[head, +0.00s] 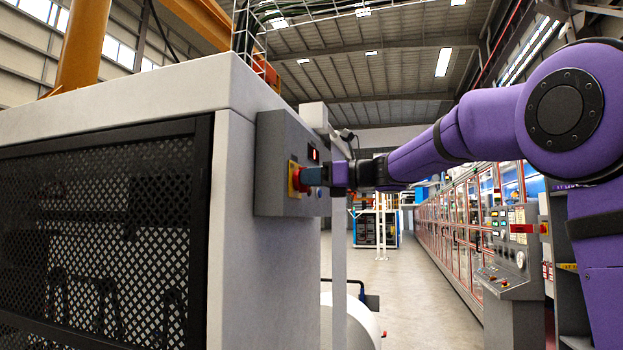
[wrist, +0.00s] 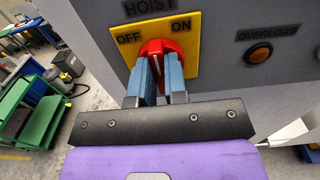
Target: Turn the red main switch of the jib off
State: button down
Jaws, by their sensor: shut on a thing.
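The red main switch (wrist: 155,47) is a round red knob on a yellow plate (wrist: 193,48) marked OFF at left and ON at right, under the word HOIST. A pale mark on the knob points roughly up, between the two words. The switch (head: 296,180) also shows in the head view on the side of a grey control box (head: 271,158). My gripper (wrist: 157,72) has its two blue fingers on either side of the knob's grip, shut on it. My gripper (head: 313,176) reaches the box from the right in the head view. The fingers hide the knob's lower part.
An orange OVERLOAD lamp (wrist: 259,53) sits right of the switch. The box is mounted on a pale cabinet (head: 257,95) with a black mesh front (head: 100,230). A green cart (wrist: 40,120) stands at left in the wrist view. Open floor (head: 400,290) lies right of the cabinet.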

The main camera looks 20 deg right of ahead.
jog(key=shift+n, duration=0.3)
jog(key=shift+s+a+f+n, duration=0.1)
jog(key=shift+n, duration=2.75)
jog(key=shift+s+f+n, duration=0.1)
jog(key=shift+f+n, duration=0.05)
jog(key=shift+n, duration=2.75)
jog(key=shift+a+f+n, duration=0.1)
jog(key=shift+n, duration=2.75)
jog(key=c, duration=1.1)
grip_release()
jog(key=shift+c, duration=0.2)
jog(key=shift+d, duration=0.1)
